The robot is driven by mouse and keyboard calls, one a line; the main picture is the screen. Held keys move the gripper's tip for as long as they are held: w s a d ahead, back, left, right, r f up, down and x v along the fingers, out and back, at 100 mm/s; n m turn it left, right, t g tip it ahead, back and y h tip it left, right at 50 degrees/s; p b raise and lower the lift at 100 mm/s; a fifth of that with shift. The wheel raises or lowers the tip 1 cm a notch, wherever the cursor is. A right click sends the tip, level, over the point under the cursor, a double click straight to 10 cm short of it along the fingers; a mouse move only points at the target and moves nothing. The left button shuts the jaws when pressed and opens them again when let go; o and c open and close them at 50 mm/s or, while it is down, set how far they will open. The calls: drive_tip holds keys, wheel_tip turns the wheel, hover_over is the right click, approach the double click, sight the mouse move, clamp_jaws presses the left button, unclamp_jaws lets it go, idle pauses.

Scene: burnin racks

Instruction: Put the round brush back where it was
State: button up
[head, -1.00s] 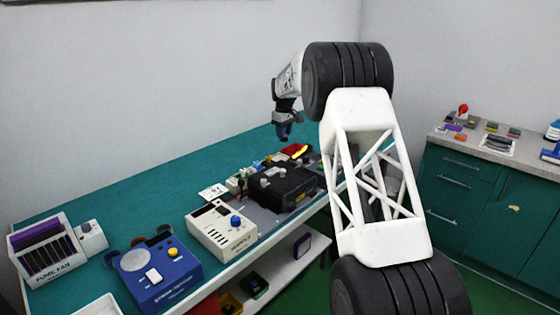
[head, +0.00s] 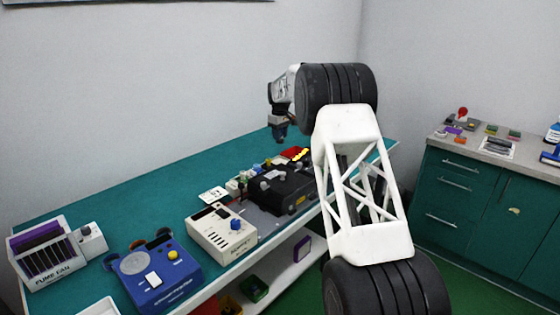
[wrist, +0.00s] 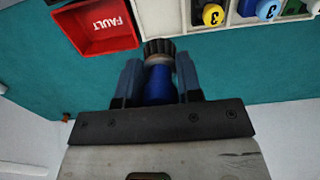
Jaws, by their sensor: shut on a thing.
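My gripper (wrist: 158,78) is shut on the round brush (wrist: 159,86) in the wrist view. The brush has a blue body, a pale band and a dark ridged round end pointing away from the palm. In the head view my gripper (head: 279,133) hangs over the far part of the green bench (head: 130,205), near the back wall. The brush cannot be made out there. In the wrist view the dark end lies close to a white compartmented holder (wrist: 160,18); whether they touch I cannot tell.
A red FAULT bin (wrist: 102,27) is left of the white holder, which has yellow, blue and green numbered round items in its compartments. In the head view a black device (head: 282,188), a beige tester (head: 222,232) and a blue box (head: 155,275) stand along the front.

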drive_tip(key=shift+f, duration=2.3)
drive_tip(key=shift+f, duration=0.1)
drive_tip(key=shift+f, duration=2.4)
drive_tip(key=shift+f, duration=0.1)
drive_tip(key=o, duration=0.9)
drive_tip(key=shift+o, duration=0.2)
wheel_tip(320, 180, up, 12)
drive_tip(key=shift+r, duration=0.1)
